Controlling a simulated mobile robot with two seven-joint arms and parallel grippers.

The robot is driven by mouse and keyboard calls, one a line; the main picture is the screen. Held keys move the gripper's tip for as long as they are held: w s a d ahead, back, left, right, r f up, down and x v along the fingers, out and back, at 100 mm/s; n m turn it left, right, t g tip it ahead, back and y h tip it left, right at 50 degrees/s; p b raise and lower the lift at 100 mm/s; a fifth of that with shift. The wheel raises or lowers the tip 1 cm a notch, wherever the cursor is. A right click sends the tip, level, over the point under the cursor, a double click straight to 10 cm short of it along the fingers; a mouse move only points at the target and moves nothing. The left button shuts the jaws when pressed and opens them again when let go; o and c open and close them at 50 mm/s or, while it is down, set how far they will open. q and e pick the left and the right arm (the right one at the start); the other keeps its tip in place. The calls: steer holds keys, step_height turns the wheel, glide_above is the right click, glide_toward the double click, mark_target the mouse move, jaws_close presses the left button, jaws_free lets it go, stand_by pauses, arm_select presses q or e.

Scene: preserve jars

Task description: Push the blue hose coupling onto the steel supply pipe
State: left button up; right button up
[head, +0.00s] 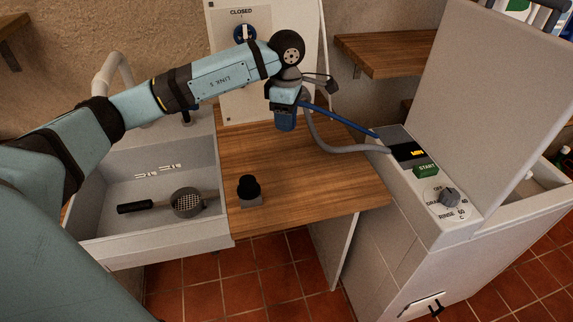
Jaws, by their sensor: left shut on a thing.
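My left gripper (284,97) is above the wooden counter, in front of the white panel, pointing down. It is shut on the blue hose coupling (286,119), which hangs upright below the fingers, apart from the counter. A grey hose (335,149) runs from beside the gripper to the white machine on the right. I cannot make out the steel supply pipe; my arm and gripper cover part of the panel. My right gripper is not in view.
A sink (150,158) holding a strainer (187,203) is left; the white machine (375,225) with raised lid is right.

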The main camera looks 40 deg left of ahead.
mark_target(286, 171)
arm_select(q)
step_height(286, 171, down, 15)
steer(key=shift+r+p, duration=0.1)
steer(key=shift+p, duration=0.2)
steer(key=shift+f, duration=0.4)
steer(key=shift+c, duration=0.4)
steer(key=o, duration=0.9)
steer(key=shift+f, duration=0.15)
steer(key=r, duration=0.7)
steer(key=r+b, duration=0.1)
steer(key=r, duration=0.5)
steer(key=shift+s+a+r, duration=0.1)
steer(key=shift+s+r, duration=0.1)
steer(key=shift+r, duration=0.2)
